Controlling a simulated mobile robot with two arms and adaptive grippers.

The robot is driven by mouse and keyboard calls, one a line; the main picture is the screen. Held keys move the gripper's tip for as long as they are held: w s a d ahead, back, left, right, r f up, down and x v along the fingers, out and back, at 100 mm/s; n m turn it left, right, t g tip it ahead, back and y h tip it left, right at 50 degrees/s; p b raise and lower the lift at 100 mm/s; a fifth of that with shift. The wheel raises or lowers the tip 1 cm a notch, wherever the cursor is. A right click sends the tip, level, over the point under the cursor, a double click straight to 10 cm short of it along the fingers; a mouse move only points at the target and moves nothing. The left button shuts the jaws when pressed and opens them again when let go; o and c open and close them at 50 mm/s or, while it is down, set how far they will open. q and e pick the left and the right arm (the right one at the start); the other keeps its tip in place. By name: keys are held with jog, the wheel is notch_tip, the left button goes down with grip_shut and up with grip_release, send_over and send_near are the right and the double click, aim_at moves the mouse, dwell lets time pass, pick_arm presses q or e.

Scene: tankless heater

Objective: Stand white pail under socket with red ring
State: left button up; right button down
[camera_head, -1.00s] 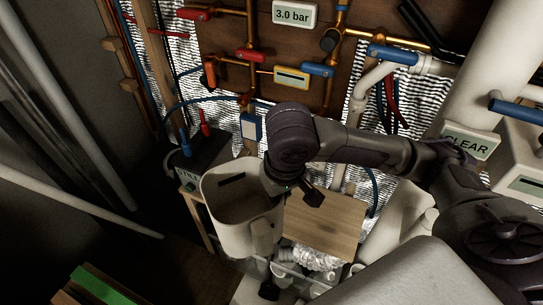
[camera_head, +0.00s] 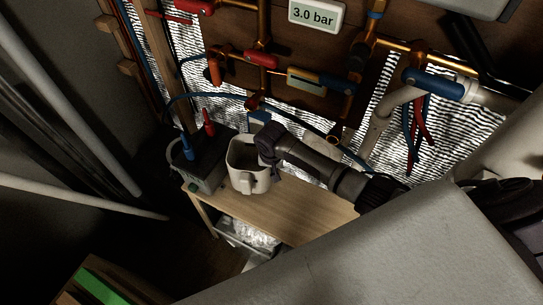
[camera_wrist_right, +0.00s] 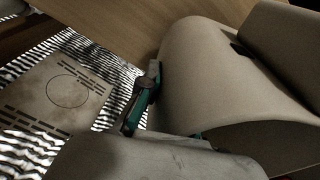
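A pipe end hangs above the bench right of the pail, but I cannot clearly make out a red ring. My left gripper is not in view.
The wooden bench (camera_head: 285,218) has bare room right of the pail. A dark box (camera_head: 205,165) with blue and red fittings stands close left of it. Copper pipes with red valves (camera_head: 261,60) and a 3.0 bar display (camera_head: 317,15) are on the wall behind.

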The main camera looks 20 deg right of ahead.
jog(key=shift+f, duration=0.1)
jog(key=shift+s, duration=0.15)
jog(key=shift+p, duration=0.35)
jog(key=shift+f+b, duration=0.55)
jog(key=shift+f, duration=0.45)
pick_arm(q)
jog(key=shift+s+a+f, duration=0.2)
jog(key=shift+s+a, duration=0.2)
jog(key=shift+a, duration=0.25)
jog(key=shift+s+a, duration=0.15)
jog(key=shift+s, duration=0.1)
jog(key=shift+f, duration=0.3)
pick_arm(e)
jog(key=shift+f, duration=0.45)
